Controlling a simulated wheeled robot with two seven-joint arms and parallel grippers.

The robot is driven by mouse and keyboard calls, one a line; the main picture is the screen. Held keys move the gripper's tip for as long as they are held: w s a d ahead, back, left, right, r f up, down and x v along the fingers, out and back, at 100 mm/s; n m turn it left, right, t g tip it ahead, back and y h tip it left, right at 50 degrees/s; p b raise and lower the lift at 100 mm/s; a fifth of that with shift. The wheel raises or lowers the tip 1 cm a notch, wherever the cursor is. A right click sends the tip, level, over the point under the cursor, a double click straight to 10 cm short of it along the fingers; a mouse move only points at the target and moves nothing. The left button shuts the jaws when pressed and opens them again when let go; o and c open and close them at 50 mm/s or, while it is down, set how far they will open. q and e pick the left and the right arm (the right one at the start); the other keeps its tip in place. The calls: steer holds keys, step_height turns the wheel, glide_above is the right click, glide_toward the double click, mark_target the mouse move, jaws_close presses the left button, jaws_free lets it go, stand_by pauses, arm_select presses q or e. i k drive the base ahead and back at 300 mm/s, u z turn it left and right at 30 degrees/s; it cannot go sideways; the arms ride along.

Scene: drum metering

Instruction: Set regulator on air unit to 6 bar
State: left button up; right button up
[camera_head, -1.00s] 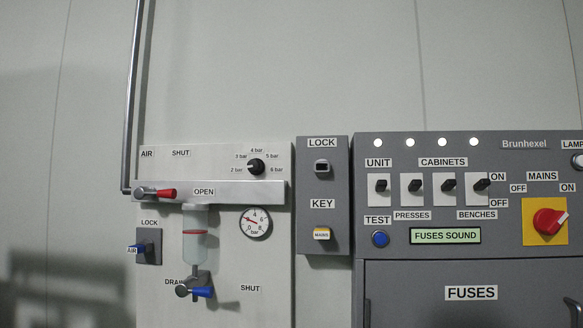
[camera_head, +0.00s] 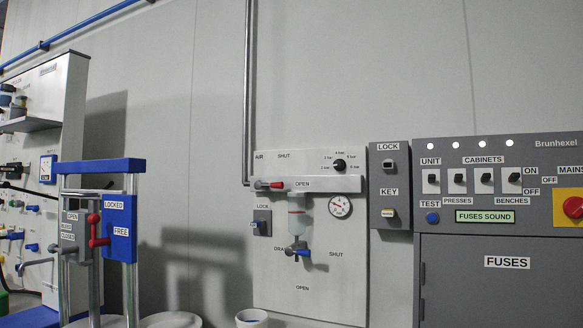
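The air unit is a pale panel (camera_head: 270,290) on the wall at centre right. Its black regulator knob (camera_head: 339,165) sits near the top right, ringed by labels from 2 bar to 6 bar. The knob's exact setting is too small to read. A round gauge (camera_head: 340,207) below it has a red needle pointing up and left, at a low-to-middle reading. A red-handled valve (camera_head: 270,185) lies level on the grey bar by OPEN. A clear bowl (camera_head: 297,222) with a blue-handled drain valve (camera_head: 298,251) hangs below. Neither gripper is in view.
A lock and key box (camera_head: 388,240) and a grey fuse cabinet (camera_head: 465,280) stand right of the air unit. At left are a blue-topped frame (camera_head: 100,166) with a red handle and a pale equipment panel (camera_head: 70,100). Pale round containers (camera_head: 250,318) show at the bottom edge.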

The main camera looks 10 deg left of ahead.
mark_target(339, 165)
steer(key=u, duration=0.8)
steer(key=i, duration=0.8)
steer(key=u, duration=0.35)
